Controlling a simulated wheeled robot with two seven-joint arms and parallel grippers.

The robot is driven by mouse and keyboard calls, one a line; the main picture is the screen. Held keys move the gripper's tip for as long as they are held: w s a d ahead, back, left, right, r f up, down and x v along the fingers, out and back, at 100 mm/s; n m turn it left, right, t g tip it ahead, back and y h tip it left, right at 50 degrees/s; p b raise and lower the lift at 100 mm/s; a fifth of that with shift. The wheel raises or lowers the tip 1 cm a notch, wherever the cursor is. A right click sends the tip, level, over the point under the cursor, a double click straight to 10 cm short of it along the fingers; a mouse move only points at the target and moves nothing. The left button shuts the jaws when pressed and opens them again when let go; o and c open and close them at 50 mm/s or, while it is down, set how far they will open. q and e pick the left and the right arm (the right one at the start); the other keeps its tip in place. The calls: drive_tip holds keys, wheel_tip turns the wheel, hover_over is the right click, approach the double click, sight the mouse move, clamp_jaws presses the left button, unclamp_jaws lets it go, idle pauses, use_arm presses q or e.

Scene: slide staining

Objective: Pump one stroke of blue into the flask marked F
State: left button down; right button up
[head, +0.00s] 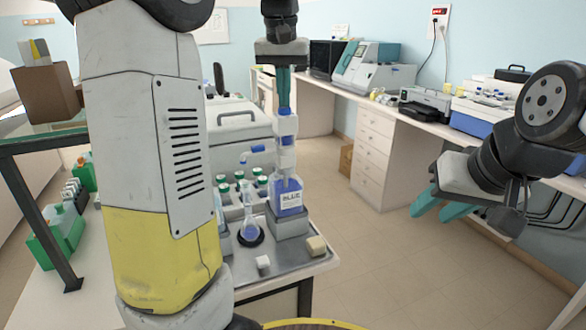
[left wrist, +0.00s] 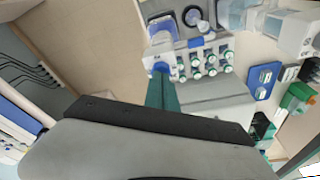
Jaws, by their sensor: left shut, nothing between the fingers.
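The blue dispenser bottle (head: 287,195), labelled BLUE, stands upright on a grey block (head: 289,222) on the metal tray. Its pump head (head: 285,123) is blue and white, and its spout (head: 250,153) points left. A small clear flask (head: 250,226) with bluish contents stands in a black ring below the spout; no letter is readable on it. My left gripper (head: 284,103) is shut, pointing down with its fingertips at the pump top; whether they touch it I cannot tell. The fingers also show in the left wrist view (left wrist: 162,88). My right gripper (head: 440,208) is open and empty, far right.
Green-capped bottles (head: 236,183) stand in a rack behind the flask. A drawer bench (head: 372,155) with instruments lies behind. The floor between is clear.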

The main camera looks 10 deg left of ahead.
use_arm(q)
drive_tip(key=shift+f, duration=0.15)
drive_tip(key=shift+w+v, duration=0.15)
drive_tip(key=shift+v, duration=0.7)
drive_tip(key=shift+w+v, duration=0.2)
drive_tip(key=shift+v, duration=0.6)
drive_tip(key=shift+w+v, duration=0.2)
drive_tip(key=shift+v, duration=0.65)
drive_tip(key=shift+w+v, duration=0.15)
drive_tip(key=shift+v, duration=0.7)
drive_tip(key=shift+w+v, duration=0.2)
drive_tip(key=shift+v, duration=0.65)
drive_tip(key=s+d+f+t+h, duration=0.1)
drive_tip(key=s+f+t, duration=0.1)
drive_tip(key=s+f, duration=0.7)
drive_tip(key=s+d+f+m+t+h, duration=0.1)
drive_tip(key=s+f, duration=0.9)
drive_tip(key=s, duration=0.5)
drive_tip(key=shift+f+t, duration=0.15)
drive_tip(key=shift+t, duration=0.25)
